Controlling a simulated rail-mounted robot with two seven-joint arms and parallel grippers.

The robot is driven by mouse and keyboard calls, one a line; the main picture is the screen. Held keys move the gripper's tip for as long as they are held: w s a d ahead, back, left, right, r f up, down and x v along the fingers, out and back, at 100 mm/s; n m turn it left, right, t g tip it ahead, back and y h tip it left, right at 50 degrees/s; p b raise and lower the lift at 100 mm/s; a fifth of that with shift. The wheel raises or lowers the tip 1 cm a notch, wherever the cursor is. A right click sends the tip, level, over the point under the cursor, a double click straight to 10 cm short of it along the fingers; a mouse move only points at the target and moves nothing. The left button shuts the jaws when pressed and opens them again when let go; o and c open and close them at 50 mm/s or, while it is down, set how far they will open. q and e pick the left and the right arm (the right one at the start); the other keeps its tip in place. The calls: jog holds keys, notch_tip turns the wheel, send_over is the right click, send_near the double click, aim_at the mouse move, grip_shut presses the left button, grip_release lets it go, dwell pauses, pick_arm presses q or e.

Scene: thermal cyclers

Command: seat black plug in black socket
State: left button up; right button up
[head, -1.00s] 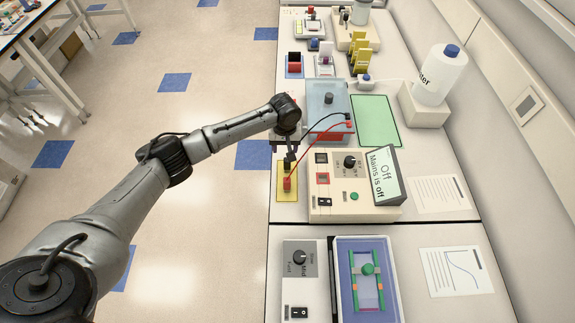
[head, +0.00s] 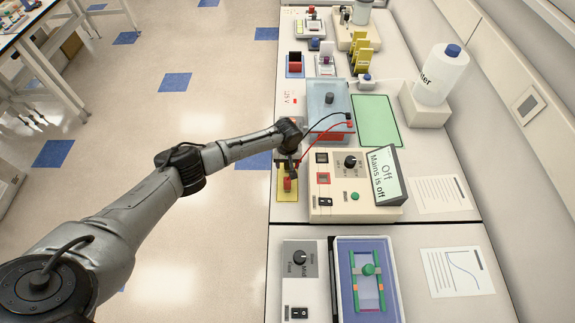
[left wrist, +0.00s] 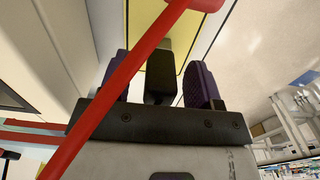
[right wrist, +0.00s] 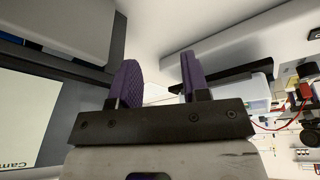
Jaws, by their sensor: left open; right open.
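The black plug (left wrist: 160,78) stands between the two purple-padded fingers of my left gripper (left wrist: 160,85), with small gaps on both sides. In the head view my left gripper (head: 287,164) is open low over the yellow pad (head: 281,194) and mostly hides the black plug. The red plug (head: 288,184) stands on the pad just in front. The black-framed socket (head: 322,157) is on the power supply, above a red-framed one (head: 323,178); it looks empty. My right gripper (right wrist: 160,80) is open and empty, and shows only in its wrist view.
The power supply (head: 353,205) stands right of the pad, its screen reading Off. Red and black leads arch from the gel tank (head: 328,105); the red lead (left wrist: 125,80) crosses close before my left gripper. A green mat (head: 376,122) lies clear behind.

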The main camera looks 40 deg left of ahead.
pick_arm(q)
jog(key=shift+f, duration=0.1)
jog(key=c, duration=1)
jog(key=shift+r, duration=0.6)
notch_tip(320, 180, up, 3)
jog(key=shift+f, duration=0.15)
jog(key=d+r, duration=0.2)
jog(key=d, duration=0.1)
jog(key=d+r, duration=0.2)
jog(key=d, duration=0.2)
jog(key=d+r, duration=0.3)
jog(key=d, duration=0.1)
jog(key=shift+w+d, duration=0.2)
jog(key=shift+w, duration=0.05)
jog(key=shift+s+d+r, duration=0.1)
jog(key=shift+d, duration=0.05)
